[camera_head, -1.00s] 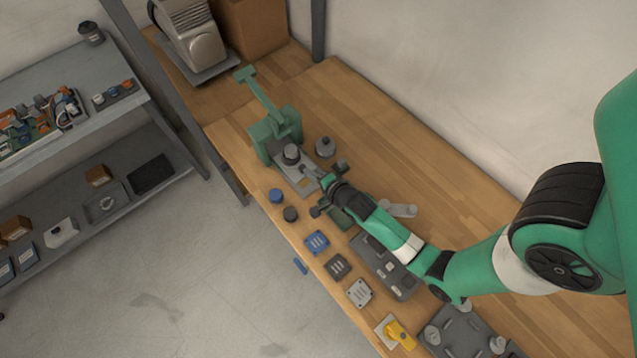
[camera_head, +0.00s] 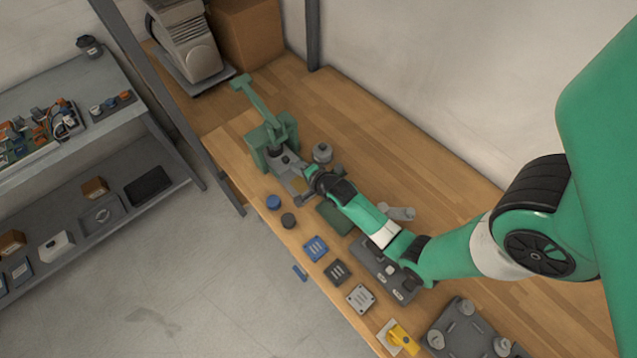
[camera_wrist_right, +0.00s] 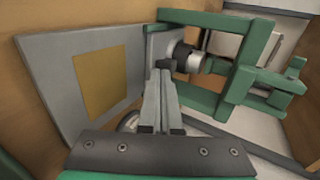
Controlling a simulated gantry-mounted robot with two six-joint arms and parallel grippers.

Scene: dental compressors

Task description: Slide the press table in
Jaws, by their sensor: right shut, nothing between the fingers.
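The green press (camera_head: 272,138), with its long lever, stands at the far end of the wooden bench. Its grey press table (camera_head: 290,173) reaches into the press frame, with a dark round part on its inner end near the press. In the right wrist view the table (camera_wrist_right: 50,62) shows as a grey plate with a gold square, and the press (camera_wrist_right: 232,85) is beside it. My right gripper (camera_head: 307,172) is at the table's outer part. In the right wrist view its fingers (camera_wrist_right: 159,78) are shut and empty, close to the table; contact is unclear. My left gripper is out of view.
A grey knob-like part (camera_head: 322,153) stands right of the table. Blue and dark round caps (camera_head: 273,202) lie near the bench's front edge. Several small plates and a grey panel (camera_head: 395,280) lie nearer. The bench's back strip is clear.

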